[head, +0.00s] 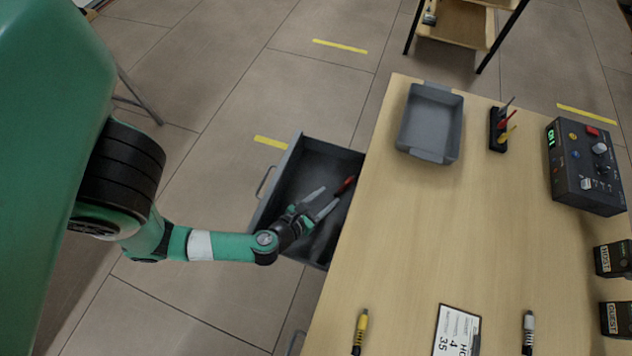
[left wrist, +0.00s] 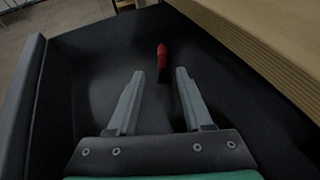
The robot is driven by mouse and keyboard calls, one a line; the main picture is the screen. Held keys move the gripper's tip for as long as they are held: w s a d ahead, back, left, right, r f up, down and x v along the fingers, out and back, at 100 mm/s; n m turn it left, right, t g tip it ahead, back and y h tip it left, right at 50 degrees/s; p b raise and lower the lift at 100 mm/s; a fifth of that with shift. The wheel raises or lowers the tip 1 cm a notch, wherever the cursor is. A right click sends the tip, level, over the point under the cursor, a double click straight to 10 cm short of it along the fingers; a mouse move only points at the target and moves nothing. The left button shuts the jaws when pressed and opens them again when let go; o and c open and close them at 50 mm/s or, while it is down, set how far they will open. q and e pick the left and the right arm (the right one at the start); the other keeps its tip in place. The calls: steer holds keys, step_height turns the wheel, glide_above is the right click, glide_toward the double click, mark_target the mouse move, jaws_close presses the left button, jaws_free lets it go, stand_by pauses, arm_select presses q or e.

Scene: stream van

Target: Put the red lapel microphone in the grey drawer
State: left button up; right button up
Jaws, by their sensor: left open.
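The grey drawer (head: 285,172) is pulled open at the left side of the table. The red lapel microphone (head: 346,184) is in the drawer, near its table side. It also shows in the left wrist view (left wrist: 162,55), lying beyond the fingertips, with its dark lower part between the fingers. My left gripper (head: 326,200) reaches into the drawer and is open, with the fingers (left wrist: 158,72) apart and nothing held between them. The drawer floor looks dark and otherwise empty. My right gripper is in neither view.
The wooden table (head: 420,230) fills the right. On it are a grey tray (head: 430,155), a dark pen holder (head: 497,130), a control box (head: 588,180), a yellow microphone (head: 360,330), a white one (head: 528,332) and a card (head: 452,325). The table edge borders the drawer.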

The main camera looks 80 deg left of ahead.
arm_select(q)
steer(key=v, duration=0.3)
steer(key=shift+s+d+r+p, duration=0.1)
steer(key=shift+d+r+p, duration=0.15)
steer(key=shift+p, duration=0.1)
steer(key=shift+s+d+r, duration=0.15)
steer(key=shift+s+d, duration=0.15)
steer(key=shift+s, duration=0.25)
